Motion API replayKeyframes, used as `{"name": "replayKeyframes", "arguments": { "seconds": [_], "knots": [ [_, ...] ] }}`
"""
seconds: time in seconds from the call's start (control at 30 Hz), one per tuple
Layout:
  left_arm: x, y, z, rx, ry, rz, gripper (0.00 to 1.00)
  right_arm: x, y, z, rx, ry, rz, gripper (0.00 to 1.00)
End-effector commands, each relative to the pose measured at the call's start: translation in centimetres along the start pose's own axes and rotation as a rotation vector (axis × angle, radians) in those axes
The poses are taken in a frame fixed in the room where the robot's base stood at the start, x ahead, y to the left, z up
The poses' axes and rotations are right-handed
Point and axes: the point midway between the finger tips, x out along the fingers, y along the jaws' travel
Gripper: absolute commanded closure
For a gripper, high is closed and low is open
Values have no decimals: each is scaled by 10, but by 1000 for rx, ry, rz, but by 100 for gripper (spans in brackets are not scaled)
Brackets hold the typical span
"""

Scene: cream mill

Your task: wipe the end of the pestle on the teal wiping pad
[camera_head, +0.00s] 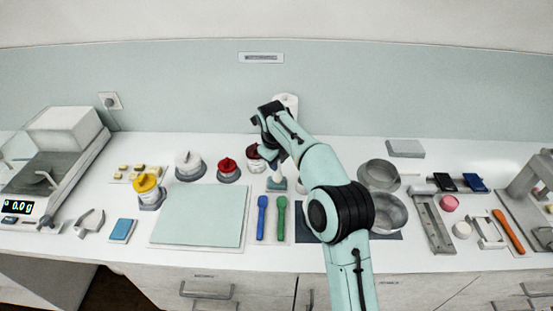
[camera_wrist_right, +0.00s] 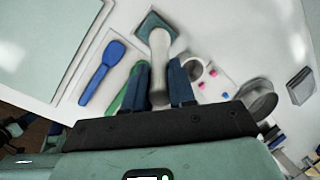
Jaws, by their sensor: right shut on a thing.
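My right gripper (camera_wrist_right: 160,82) is shut on the white pestle (camera_wrist_right: 159,62), which lies between its two blue-grey fingers. In the head view my right gripper (camera_head: 271,154) hangs over the back middle of the bench, and the pestle below it is small and partly hidden. The pestle's wide end overlaps the teal wiping pad (camera_wrist_right: 150,20) in the right wrist view. The pad (camera_head: 276,185) also shows in the head view just below the gripper. I cannot tell whether the end touches the pad. My left gripper is in neither view.
A blue spatula (camera_head: 262,217) and a green spatula (camera_head: 281,218) lie in front of the pad. A large pale teal mat (camera_head: 200,215) is to the left. Jars with red lids (camera_head: 228,165) stand behind. Metal bowls (camera_head: 380,175) are right of my arm.

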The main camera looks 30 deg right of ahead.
Motion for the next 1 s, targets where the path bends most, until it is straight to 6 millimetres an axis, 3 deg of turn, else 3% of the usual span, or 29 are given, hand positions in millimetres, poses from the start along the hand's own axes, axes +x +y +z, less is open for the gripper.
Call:
{"name": "replayKeyframes", "arguments": {
  "seconds": [1.0],
  "knots": [
    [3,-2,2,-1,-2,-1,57,7,2,-1,-1,0,-1,100]
  ]
}}
